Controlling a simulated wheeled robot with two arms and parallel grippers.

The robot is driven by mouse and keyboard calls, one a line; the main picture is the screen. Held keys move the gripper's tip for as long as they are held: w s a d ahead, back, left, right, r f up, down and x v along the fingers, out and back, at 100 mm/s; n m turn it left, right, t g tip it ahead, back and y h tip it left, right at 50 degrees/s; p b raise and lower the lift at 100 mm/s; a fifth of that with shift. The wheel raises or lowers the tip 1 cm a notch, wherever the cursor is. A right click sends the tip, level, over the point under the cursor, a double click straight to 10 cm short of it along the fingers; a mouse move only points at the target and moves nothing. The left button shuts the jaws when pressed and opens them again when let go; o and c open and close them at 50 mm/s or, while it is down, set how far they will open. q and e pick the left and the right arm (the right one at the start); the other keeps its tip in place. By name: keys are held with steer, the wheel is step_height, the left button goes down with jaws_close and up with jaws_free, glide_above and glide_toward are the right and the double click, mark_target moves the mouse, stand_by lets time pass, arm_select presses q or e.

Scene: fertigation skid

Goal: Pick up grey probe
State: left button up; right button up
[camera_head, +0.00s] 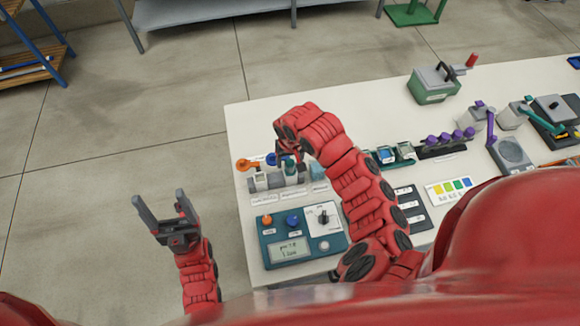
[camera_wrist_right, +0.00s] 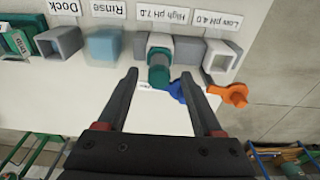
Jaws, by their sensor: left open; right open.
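In the right wrist view a teal cylinder with a grey collar (camera_wrist_right: 159,72) stands at the block labelled High pH 7.0. I cannot tell whether this is the grey probe; no other thing is clearly it. My right gripper (camera_wrist_right: 160,76) is open, its fingertips on either side of the cylinder in this view. Whether they touch it I cannot tell. In the head view the right gripper (camera_head: 286,158) is over the row of blocks, partly hidden by its own arm. My left gripper (camera_head: 159,197) is open and empty, left of the table over the floor.
Near the fingers are a blue piece (camera_wrist_right: 177,91) and an orange piece (camera_wrist_right: 236,95). A Low pH 4.0 block (camera_wrist_right: 222,60), a Rinse block (camera_wrist_right: 103,46) and a Dock block (camera_wrist_right: 60,43) line the row. A teal meter box (camera_head: 290,252) sits in front. The table's back left is clear.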

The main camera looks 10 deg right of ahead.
mark_target(290, 171)
steer(key=shift+w+d+f, duration=0.1)
steer(key=shift+f, duration=1.25)
jaws_close()
